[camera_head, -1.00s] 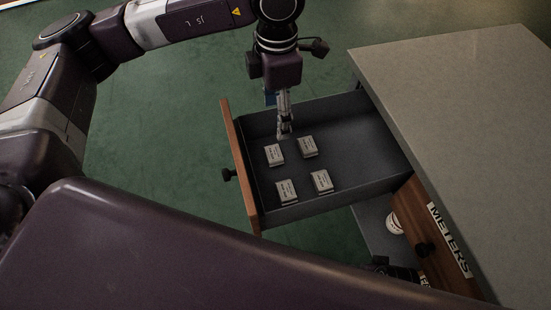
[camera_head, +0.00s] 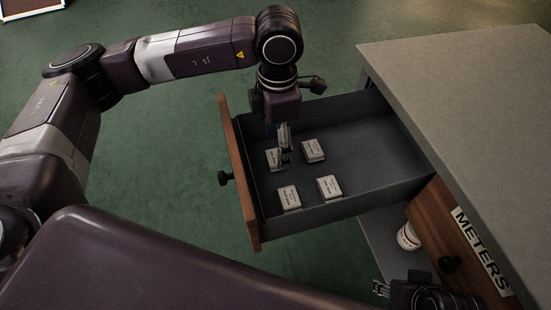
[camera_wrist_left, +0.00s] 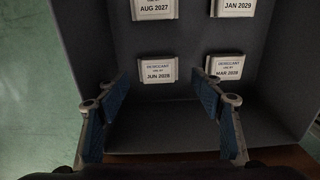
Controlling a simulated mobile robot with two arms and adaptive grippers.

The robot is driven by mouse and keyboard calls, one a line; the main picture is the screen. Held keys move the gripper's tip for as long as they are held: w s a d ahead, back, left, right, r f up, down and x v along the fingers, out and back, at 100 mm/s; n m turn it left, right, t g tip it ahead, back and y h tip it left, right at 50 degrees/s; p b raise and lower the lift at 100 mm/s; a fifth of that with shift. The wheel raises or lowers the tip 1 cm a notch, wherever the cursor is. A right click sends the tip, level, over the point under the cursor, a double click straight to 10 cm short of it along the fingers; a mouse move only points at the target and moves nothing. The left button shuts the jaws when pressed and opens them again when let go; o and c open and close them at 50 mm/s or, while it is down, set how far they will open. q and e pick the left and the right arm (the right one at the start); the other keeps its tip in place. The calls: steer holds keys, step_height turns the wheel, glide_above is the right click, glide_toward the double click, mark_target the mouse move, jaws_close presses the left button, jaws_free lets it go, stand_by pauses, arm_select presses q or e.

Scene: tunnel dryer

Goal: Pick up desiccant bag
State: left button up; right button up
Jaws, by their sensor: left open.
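Several small white desiccant bags lie flat in the open grey drawer (camera_head: 375,152). In the left wrist view their labels read JUN 2028 (camera_wrist_left: 158,70), MAR 2028 (camera_wrist_left: 226,67), AUG 2027 (camera_wrist_left: 156,9) and JAN 2029 (camera_wrist_left: 233,8). In the head view, my left gripper (camera_head: 285,158) points down into the drawer and partly hides the far-left bag (camera_head: 272,160). The other bags (camera_head: 313,150), (camera_head: 289,197) and (camera_head: 329,188) are clear of it. My left gripper (camera_wrist_left: 163,88) is open and empty, with the JUN 2028 bag ahead between its fingers. My right gripper (camera_head: 381,288) shows small at the bottom.
The drawer has a wooden front (camera_head: 240,180) with a dark knob (camera_head: 225,178). A grey countertop (camera_head: 460,110) stands right of it. Below is another drawer labelled METERS (camera_head: 481,252), with a round white item (camera_head: 408,237) beside it. Green floor lies left of the drawer.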

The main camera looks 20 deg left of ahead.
mark_target(275, 157)
arm_select(q)
steer(key=f, duration=0.4)
steer(key=shift+a+f+b, duration=0.15)
steer(key=shift+a+b, duration=0.1)
steer(key=shift+b, duration=0.05)
steer(key=c, duration=1.2)
